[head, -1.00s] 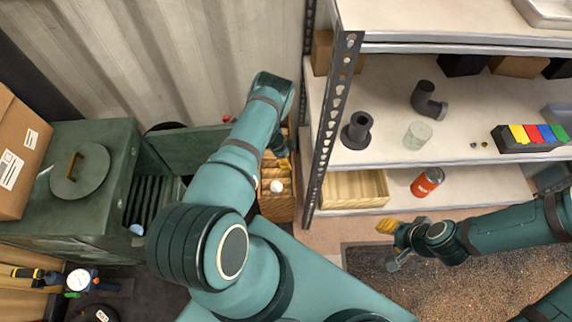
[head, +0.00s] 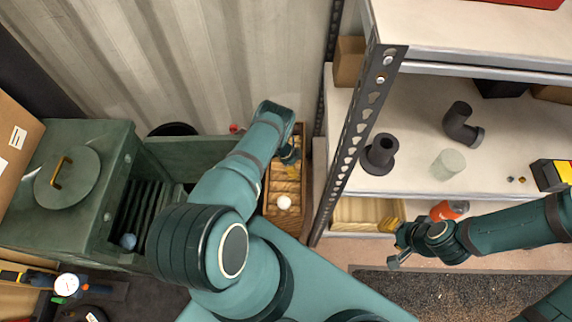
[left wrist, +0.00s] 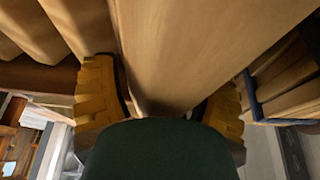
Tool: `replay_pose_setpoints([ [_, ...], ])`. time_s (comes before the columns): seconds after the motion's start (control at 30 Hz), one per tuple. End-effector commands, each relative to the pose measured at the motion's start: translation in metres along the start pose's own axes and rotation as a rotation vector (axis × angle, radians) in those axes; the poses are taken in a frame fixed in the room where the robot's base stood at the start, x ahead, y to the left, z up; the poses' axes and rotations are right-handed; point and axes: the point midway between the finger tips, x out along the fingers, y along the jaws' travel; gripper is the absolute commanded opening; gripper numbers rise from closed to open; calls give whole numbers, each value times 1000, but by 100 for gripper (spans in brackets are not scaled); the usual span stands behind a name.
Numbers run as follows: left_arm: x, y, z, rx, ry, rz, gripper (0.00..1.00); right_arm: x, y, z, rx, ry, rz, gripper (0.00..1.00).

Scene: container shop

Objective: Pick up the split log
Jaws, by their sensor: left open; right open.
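My left gripper (head: 289,158) is open over the slatted wooden crate (head: 299,205) beside the shelf's end post. In the left wrist view its yellow fingers (left wrist: 160,100) stand apart, with a large smooth tan, wood-like surface (left wrist: 205,45) filling the view beyond and between them. I cannot tell for sure whether this is the split log, or whether the fingers touch it. In the head view my arm partly covers the crate, and no split log stands out clearly. My right gripper (head: 396,238) is open and empty in front of the lower shelf.
A green stove-like box (head: 85,150) with a round lid stands left. A white ball (head: 284,203) shows at the crate. Corrugated wall (head: 220,60) lies behind.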

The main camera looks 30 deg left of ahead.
Motion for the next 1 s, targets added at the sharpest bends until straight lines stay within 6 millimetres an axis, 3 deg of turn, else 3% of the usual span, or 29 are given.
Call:
replay_pose_setpoints([
  [0.07,0,0,0,0,0,0,74,0,0,0,0,0,0,47],
  [0.2,0,0,0,0,0,0,24,0,0,0,0,0,0,47],
  [0.23,0,0,0,0,0,0,16,0,0,0,0,0,0,47],
  [0.63,-8,-1,-3,1,0,-1,16,-3,-1,0,0,-1,0,47],
  [1.0,-70,-1,-29,1,1,-1,16,-26,-10,2,2,-12,-1,47],
])
